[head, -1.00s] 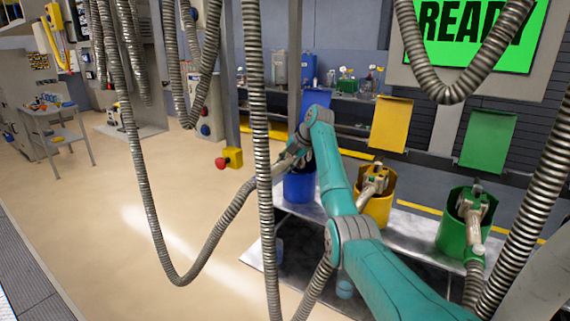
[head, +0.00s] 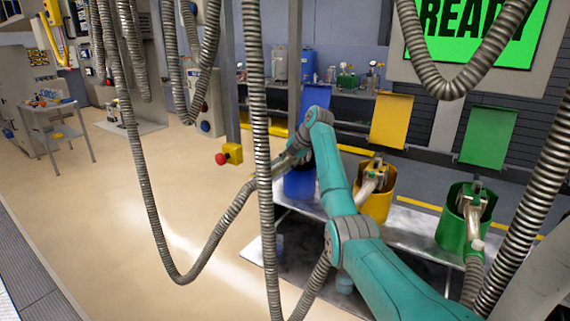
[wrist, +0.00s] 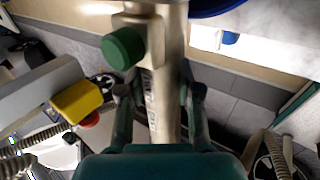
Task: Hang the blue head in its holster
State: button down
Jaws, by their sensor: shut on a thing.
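The blue head (wrist: 170,70) shows in the wrist view as a pale metal tube with a green round knob on its side. My gripper (wrist: 160,95) is shut around this tube. In the head view my gripper (head: 296,153) is at the blue holster (head: 300,184), partly hidden by my arm. The holster's blue rim (wrist: 213,7) shows at the top edge of the wrist view, beside the tube's far end. The head's tip is out of view, so I cannot tell whether it is inside the holster. A ribbed hose trails from the head to the left.
A yellow holster (head: 374,207) and a green holster (head: 452,233) each hold a head, on the metal bench (head: 407,222). Ribbed hoses (head: 262,160) hang across the foreground. A yellow box with a red button (head: 232,154) stands to the left; the floor there is clear.

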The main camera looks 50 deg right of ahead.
jog(key=shift+f, duration=0.65)
jog(key=c, duration=0.7)
grip_release()
jog(key=shift+f, duration=0.15)
jog(key=v, duration=1.2)
